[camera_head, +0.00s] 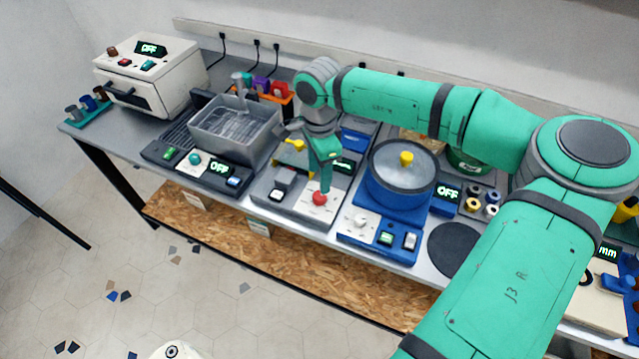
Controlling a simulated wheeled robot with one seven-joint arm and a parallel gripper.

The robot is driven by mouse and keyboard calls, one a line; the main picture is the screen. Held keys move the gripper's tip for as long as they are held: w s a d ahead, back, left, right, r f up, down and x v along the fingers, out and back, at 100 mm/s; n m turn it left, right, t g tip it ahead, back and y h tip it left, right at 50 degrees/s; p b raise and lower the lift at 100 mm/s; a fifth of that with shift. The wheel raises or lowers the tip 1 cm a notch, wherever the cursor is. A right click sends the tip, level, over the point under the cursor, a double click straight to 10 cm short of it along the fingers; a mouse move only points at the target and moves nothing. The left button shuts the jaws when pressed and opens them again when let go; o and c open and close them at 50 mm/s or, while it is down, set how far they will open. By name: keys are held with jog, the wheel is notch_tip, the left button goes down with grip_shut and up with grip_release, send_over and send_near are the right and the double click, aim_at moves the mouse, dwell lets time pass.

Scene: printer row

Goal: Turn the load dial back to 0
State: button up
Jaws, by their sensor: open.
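A red dial (319,198) sits on the front panel of a grey machine (298,207) in the middle of the bench. I take it for the load dial; its markings are too small to read. My gripper (321,190) points down right over the red dial, its jaws open. I cannot tell whether the fingers touch the dial or stand around it. A lit display (344,164) behind the gripper is partly hidden by it and cannot be read.
To the left stand a grey tank (234,128) on a dark base and a white oven (150,75). To the right are a blue machine with a lidded pot (402,175), several small spools, and a dark round pad (455,250). My arm covers the bench's right part.

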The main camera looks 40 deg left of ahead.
jog(key=shift+r, duration=1.65)
